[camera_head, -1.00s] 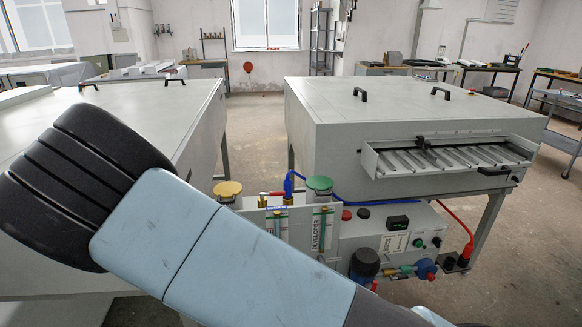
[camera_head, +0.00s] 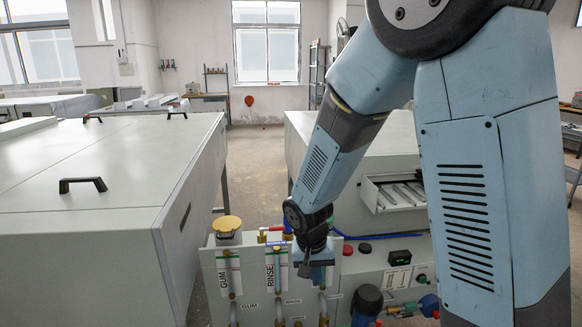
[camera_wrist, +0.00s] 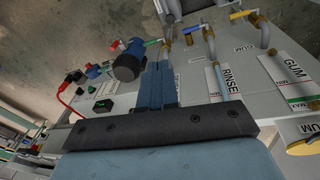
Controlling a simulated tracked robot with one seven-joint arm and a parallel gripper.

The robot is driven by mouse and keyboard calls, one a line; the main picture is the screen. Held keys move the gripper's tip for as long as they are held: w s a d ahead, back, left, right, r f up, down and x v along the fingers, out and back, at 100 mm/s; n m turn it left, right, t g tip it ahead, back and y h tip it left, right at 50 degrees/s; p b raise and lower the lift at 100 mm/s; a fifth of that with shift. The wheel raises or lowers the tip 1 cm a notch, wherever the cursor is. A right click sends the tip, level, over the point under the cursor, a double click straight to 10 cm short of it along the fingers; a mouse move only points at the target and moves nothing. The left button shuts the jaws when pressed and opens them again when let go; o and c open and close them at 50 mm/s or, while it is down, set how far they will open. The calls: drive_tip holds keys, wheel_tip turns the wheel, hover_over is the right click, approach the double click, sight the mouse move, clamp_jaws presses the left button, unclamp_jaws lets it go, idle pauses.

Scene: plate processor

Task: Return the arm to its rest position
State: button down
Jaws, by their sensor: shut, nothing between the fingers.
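My gripper (camera_head: 316,272) hangs in the head view at the lower middle, pointing down in front of the tank panel, just right of the RINSE label (camera_head: 270,271). Its fingers are together and empty. In the wrist view my gripper (camera_wrist: 159,76) shows two blue fingers side by side with nothing between them. My arm rises at the right of the head view, bends at the top and comes down to the left. It hides part of the plate processor (camera_head: 385,150). Whether the fingers touch the panel cannot be told.
The GUM tank has a yellow cap (camera_head: 227,224). A grey cabinet (camera_head: 110,225) fills the left. A strip of bare floor (camera_head: 256,165) lies between the machines.

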drive_tip(key=s+d+r+t+y, duration=0.1)
drive_tip(key=s+d+r, duration=0.1)
drive_tip(key=d+r, duration=0.4)
drive_tip(key=s+d+r+t+y, duration=0.15)
drive_tip(key=d+r, duration=0.25)
drive_tip(key=r, duration=0.5)
drive_tip(key=s+d+r+t, duration=0.2)
drive_tip(key=s+d+r, duration=0.5)
drive_tip(key=s+r, duration=0.3)
drive_tip(key=shift+s+d+n+h, duration=0.15)
drive_tip(key=shift+s+n+h, duration=0.25)
drive_tip(key=shift+s, duration=0.45)
drive_tip(key=c, duration=1.8)
unclamp_jaws()
